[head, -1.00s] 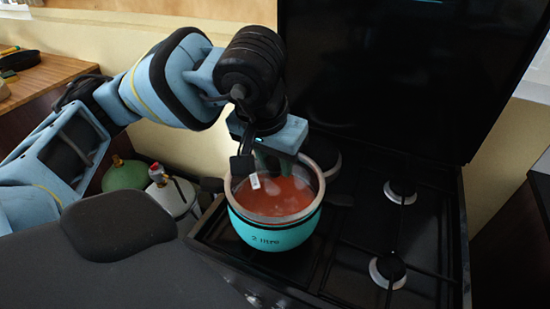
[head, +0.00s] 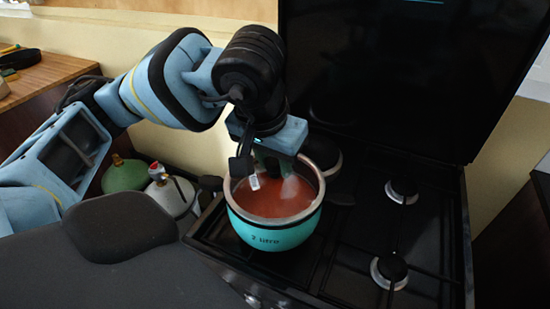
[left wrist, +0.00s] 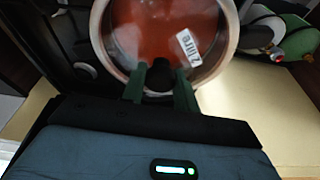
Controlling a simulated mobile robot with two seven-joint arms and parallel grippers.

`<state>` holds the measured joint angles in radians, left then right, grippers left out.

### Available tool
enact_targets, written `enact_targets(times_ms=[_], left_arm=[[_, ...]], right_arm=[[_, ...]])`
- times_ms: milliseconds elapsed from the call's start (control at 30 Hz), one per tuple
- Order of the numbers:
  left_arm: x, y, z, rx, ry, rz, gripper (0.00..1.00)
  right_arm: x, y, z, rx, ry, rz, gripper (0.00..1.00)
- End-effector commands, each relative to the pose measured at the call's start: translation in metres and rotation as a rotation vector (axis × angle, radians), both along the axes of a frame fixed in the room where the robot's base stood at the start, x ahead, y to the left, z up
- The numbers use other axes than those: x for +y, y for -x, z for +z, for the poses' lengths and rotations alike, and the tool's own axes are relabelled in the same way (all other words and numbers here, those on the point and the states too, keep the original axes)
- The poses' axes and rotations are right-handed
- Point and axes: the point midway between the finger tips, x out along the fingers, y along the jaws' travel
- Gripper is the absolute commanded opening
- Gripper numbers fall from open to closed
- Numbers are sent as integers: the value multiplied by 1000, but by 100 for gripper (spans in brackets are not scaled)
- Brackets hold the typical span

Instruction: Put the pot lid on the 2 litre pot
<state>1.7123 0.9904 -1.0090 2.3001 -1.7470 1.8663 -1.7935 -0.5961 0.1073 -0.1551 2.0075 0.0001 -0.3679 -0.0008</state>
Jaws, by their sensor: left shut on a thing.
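The teal 2 litre pot (head: 275,235) stands upright on the hob, with red-brown contents showing inside its steel rim. A clear pot lid (head: 292,193) with a white label lies over the pot's mouth; glare shows on its glass. It also shows in the left wrist view (left wrist: 135,35), where the label reads "litre". My left gripper (head: 272,166) is above the pot, at its back left. In the left wrist view its two green fingers (left wrist: 160,84) are shut on the lid's dark knob. I cannot tell whether the lid sits fully on the rim. My right gripper is out of view.
The black gas hob (head: 345,235) has free burners right of the pot, and its dark cover (head: 390,80) stands upright behind. A green gas cylinder (head: 125,175) and a pale one (head: 171,193) stand at the left. A wooden counter (head: 48,78) is at far left.

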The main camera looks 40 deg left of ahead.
Motion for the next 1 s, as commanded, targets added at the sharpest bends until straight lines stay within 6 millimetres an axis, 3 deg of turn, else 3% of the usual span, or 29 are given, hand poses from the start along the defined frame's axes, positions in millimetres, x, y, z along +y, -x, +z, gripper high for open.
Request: enact_targets(times_ms=[700,733,900,1000], left_arm=[[0,0,-6,-2,1,0,0],[0,0,-6,-2,1,0,31],[0,0,-6,-1,0,0,53],[0,0,-7,-1,0,0,55]], right_arm=[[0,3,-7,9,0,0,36],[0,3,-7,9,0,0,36],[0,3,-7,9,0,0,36],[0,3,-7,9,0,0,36]])
